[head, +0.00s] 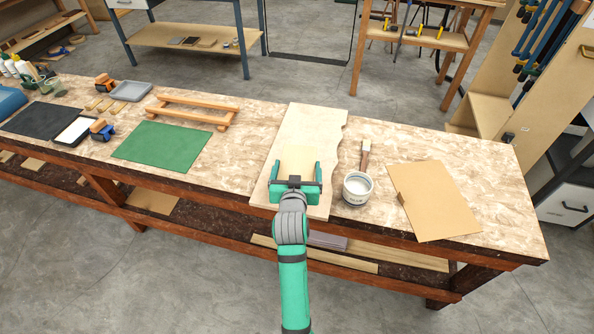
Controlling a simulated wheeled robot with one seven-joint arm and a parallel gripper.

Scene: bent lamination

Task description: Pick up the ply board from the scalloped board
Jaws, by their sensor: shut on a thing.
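The scalloped board (311,125) is a pale plywood sheet with a wavy right edge. It lies across the workbench near the middle. The ply board (298,160) is a small, light yellowish sheet over the front half of the scalloped board. My gripper (297,176) is at the front part of the ply board, its green fingers on either side, shut on it. The near end of the ply board is hidden by the gripper. I cannot tell whether the ply board still touches the scalloped board.
A white glue pot (357,189) with a brush (365,155) stands close right of the scalloped board. A brown sheet (437,200) lies further right. A green mat (162,145) and a wooden rack (195,110) are on the left. Bare bench (245,150) shows between mat and scalloped board.

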